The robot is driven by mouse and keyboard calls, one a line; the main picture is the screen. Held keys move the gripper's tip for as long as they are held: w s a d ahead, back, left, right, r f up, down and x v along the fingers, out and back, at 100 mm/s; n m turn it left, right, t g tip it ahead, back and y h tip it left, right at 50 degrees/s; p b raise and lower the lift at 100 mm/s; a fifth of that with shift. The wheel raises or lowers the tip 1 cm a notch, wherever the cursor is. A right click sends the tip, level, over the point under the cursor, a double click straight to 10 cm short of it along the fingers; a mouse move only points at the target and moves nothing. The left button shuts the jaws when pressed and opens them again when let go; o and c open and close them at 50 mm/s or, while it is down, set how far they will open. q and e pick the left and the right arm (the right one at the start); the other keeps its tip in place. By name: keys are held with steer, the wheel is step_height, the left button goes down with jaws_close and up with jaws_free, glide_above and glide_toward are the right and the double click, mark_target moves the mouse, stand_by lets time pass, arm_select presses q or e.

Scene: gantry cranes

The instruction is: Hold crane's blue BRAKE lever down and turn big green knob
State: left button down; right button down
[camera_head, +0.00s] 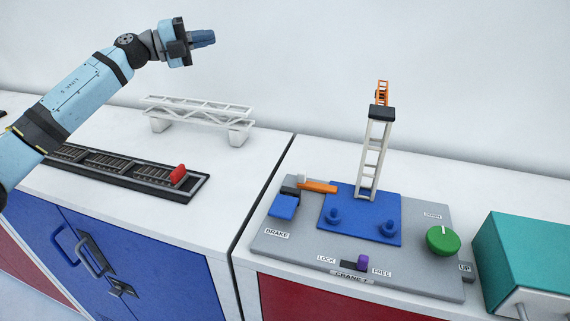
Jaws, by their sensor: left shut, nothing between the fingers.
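The crane panel is a grey board (309,257) on the right white cabinet. The blue BRAKE lever (285,206) is a blue block at the panel's left, above the BRAKE label. The big green knob (442,241) is at the panel's right, with a white mark on top, between a label at its upper side and an UP label. My left gripper (208,38) is raised high at the upper left, far from lever and knob, with its blue fingers shut and empty, pointing right. My right gripper is not in view.
A purple slider (361,262) sits between LOCK and FREE labels. A white crane tower (373,160) with an orange top stands on a blue plate (362,230). An orange bar (318,187) lies beside it. A teal box (525,252) is at right; a white truss bridge (199,113) and track (120,168) at left.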

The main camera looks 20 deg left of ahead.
arm_select(q)
steer(key=s+d+m+g, duration=0.3)
steer(key=d+m+g, duration=0.1)
steer(key=d, duration=0.4)
steer(key=s+d+m+g, duration=0.3)
steer(key=d+m+g, duration=0.15)
steer(key=d, duration=0.25)
steer(key=m+g+y, duration=0.2)
steer(key=m+y, duration=1.3)
glide_above(288, 217)
step_height(288, 217, down, 6)
steer(key=shift+f, duration=0.25)
steer(key=shift+f, duration=0.1)
step_height(288, 217, down, 14)
steer(key=shift+r, duration=0.1)
steer(key=shift+s, duration=0.1)
